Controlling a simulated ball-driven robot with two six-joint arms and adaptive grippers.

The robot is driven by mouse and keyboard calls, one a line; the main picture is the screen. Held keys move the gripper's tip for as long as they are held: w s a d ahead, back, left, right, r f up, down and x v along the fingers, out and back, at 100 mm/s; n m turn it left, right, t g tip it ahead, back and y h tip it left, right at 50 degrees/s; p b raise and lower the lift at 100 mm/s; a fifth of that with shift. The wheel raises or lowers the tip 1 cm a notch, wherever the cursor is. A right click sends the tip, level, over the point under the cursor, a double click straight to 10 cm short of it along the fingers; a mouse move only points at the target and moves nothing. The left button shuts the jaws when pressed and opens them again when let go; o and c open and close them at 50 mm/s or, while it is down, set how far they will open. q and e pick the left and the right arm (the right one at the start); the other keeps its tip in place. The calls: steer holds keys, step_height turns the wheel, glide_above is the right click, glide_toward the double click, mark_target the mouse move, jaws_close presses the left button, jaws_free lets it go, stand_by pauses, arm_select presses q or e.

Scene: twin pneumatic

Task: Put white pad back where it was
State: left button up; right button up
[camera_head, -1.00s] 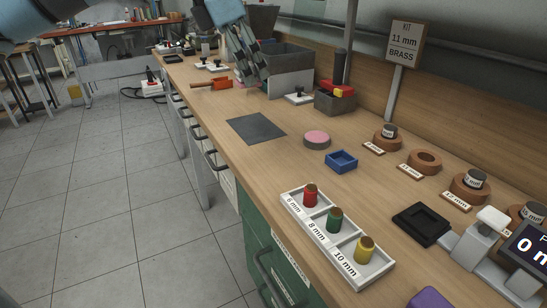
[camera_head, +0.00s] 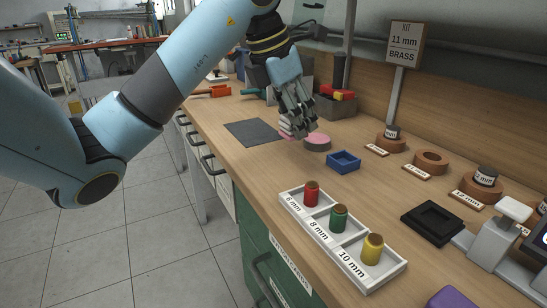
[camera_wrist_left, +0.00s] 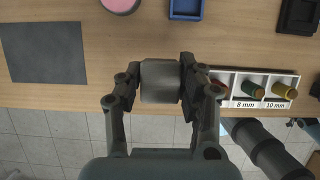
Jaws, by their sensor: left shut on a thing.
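My left gripper (camera_head: 291,132) is shut on a pale block-like pad, held above the bench near the pink disc (camera_head: 318,141). In the left wrist view the pad (camera_wrist_left: 160,81) looks grey and rounded-square between the two fingers. A grey mat (camera_head: 253,132) lies bare on the bench to the left. A black square tray (camera_head: 433,222) lies to the right. My right gripper is not in view.
A white tray (camera_head: 352,263) with red, green and yellow pegs stands along the front edge. A blue box (camera_head: 343,162) sits near the pink disc. Wooden ring stands with labels and a scale are at the right. Grey bins and a brass-kit sign (camera_head: 404,44) stand behind.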

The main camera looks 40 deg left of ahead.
arm_select(q)
glide_toward(279, 156)
steer(key=shift+w+d+f, duration=0.2)
steer(key=shift+w+d, duration=0.2)
steer(key=shift+w, duration=0.05)
steer(key=shift+w+d+f, duration=0.2)
steer(key=shift+w+d, duration=0.15)
steer(key=shift+w, duration=0.1)
steer(key=shift+w+a+f, duration=0.15)
steer(key=shift+a+f, duration=0.25)
steer(key=shift+a, duration=0.05)
steer(key=shift+f, duration=1.95)
steer(key=o, duration=0.8)
steer(key=shift+f, duration=0.2)
steer(key=shift+c, duration=0.2)
steer(key=o, duration=0.4)
steer(key=shift+r, duration=0.1)
steer(key=shift+o, duration=0.2)
